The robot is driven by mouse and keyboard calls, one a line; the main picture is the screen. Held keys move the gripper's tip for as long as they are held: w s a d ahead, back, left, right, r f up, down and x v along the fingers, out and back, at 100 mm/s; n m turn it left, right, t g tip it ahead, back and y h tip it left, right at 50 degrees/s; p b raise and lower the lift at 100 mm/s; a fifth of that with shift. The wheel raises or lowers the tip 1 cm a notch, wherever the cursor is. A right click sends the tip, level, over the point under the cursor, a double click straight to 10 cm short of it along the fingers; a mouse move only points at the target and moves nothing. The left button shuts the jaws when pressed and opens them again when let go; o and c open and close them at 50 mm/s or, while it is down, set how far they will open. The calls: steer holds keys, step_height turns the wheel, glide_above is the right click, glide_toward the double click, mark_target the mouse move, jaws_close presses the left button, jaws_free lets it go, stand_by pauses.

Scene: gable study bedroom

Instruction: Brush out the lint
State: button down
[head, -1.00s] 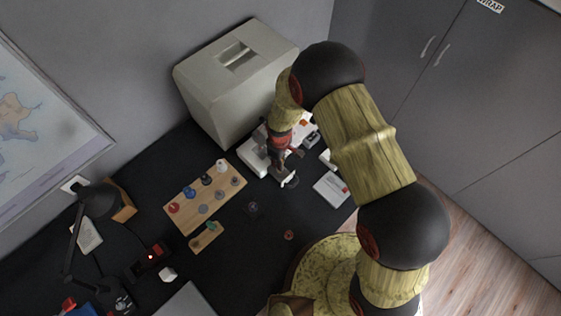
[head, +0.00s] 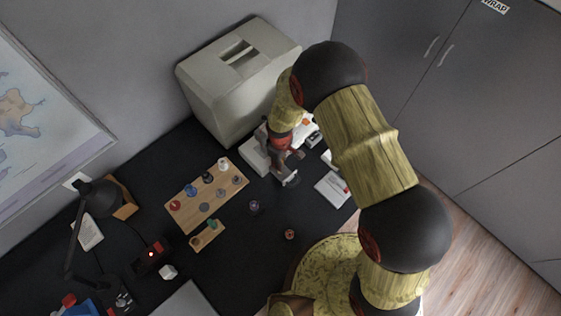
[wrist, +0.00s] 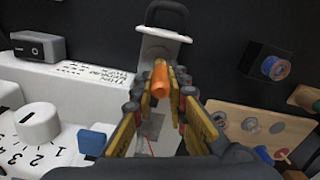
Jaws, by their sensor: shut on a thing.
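My gripper (wrist: 160,100) is shut on an orange rod-like handle (wrist: 161,78), seen nearly end-on in the wrist view. The handle's far end is hidden, so I cannot tell whether it carries bristles or touches anything. The white sewing machine (wrist: 85,80) lies beneath and to the left, with a numbered dial (wrist: 38,122) and a blue button (wrist: 92,138). A pale metal piece with a dark loop (wrist: 160,48) shows just beyond the handle. In the head view my gripper (head: 288,165) is over the machine's front edge (head: 254,157). No lint can be made out.
A large beige cover (head: 225,95) stands behind the machine. A wooden bobbin board (head: 190,207) and a small wooden tray (head: 207,236) lie left. Loose bobbins (head: 254,207) (head: 289,235) lie in front. A white booklet (head: 332,189) lies right. Dark desk is clear between them.

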steer(key=shift+s+d, duration=0.15)
steer(key=shift+s, duration=0.15)
stand_by(0.5)
steer(key=shift+s+d, duration=0.1)
steer(key=shift+d, duration=0.15)
stand_by(0.5)
steer(key=shift+d, duration=0.3)
stand_by(0.5)
steer(key=shift+w+d+b, duration=0.1)
steer(key=shift+w+b, duration=0.2)
steer(key=shift+w, duration=0.1)
stand_by(0.3)
steer(key=shift+w, duration=0.3)
stand_by(0.6)
steer(key=shift+w+a+b, duration=0.1)
steer(key=shift+a+b, duration=0.25)
steer(key=shift+a, duration=0.1)
steer(key=shift+r, duration=0.15)
stand_by(0.4)
steer(key=shift+s+r+p, duration=0.2)
steer(key=shift+r+p, duration=0.85)
steer(key=shift+r, duration=0.65)
steer(key=shift+s+r+p, duration=0.2)
steer(key=shift+r+p, duration=0.85)
steer(key=shift+r, duration=0.6)
